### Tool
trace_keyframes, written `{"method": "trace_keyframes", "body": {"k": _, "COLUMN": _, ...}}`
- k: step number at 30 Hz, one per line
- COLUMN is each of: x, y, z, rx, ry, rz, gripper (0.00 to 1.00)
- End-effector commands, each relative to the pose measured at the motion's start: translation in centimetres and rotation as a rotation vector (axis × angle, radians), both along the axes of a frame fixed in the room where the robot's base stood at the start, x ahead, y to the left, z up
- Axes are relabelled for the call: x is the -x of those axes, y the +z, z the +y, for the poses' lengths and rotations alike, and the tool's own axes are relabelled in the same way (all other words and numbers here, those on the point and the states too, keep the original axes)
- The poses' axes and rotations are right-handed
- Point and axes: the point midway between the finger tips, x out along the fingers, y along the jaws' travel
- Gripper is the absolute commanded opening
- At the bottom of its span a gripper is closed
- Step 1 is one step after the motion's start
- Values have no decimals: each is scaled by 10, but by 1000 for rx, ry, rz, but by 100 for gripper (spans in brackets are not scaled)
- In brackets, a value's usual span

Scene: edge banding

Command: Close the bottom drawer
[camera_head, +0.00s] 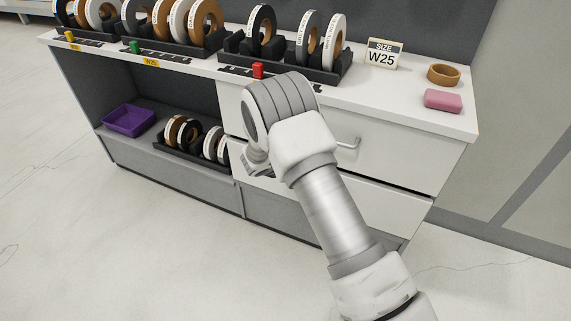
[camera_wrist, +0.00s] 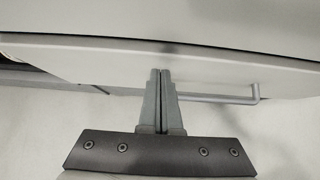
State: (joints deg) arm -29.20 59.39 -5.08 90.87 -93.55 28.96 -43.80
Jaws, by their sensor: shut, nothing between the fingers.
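The bottom drawer (camera_head: 385,207) is a white front panel low in the cabinet, below the top drawer (camera_head: 395,160). A dark gap runs between the two fronts; I cannot tell exactly how far the bottom drawer stands out. My arm hides its middle part in the head view. My gripper (camera_head: 258,167) is at the left part of the drawer fronts, mostly hidden behind my wrist. In the wrist view my gripper (camera_wrist: 161,72) is shut and empty, its tips against or just before a white panel (camera_wrist: 110,58). A grey bar handle (camera_wrist: 235,97) shows to the right of the fingers.
The white countertop (camera_head: 410,107) carries racks of edge-banding rolls, a size sign (camera_head: 383,54), a brown roll (camera_head: 444,74) and a pink block (camera_head: 443,99). The open shelf at left holds a purple tray (camera_head: 129,121) and more rolls. The floor in front is clear.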

Motion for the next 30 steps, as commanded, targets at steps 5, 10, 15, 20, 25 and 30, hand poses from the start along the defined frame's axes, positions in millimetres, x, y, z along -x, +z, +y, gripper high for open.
{"method": "trace_keyframes", "body": {"k": 5, "x": 8, "y": -1, "z": 10, "rx": -3, "ry": 1, "rz": 4, "gripper": 0}}
{"method": "trace_keyframes", "body": {"k": 10, "x": 38, "y": 36, "z": 24, "rx": -4, "ry": 5, "rz": 5, "gripper": 0}}
{"method": "trace_keyframes", "body": {"k": 15, "x": 59, "y": 57, "z": 33, "rx": -4, "ry": 4, "rz": 6, "gripper": 0}}
{"method": "trace_keyframes", "body": {"k": 20, "x": 70, "y": 67, "z": 37, "rx": -4, "ry": 3, "rz": 7, "gripper": 0}}
{"method": "trace_keyframes", "body": {"k": 25, "x": 73, "y": 69, "z": 38, "rx": -5, "ry": 2, "rz": 7, "gripper": 0}}
{"method": "trace_keyframes", "body": {"k": 30, "x": 72, "y": 80, "z": 32, "rx": -26, "ry": -36, "rz": -6, "gripper": 0}}
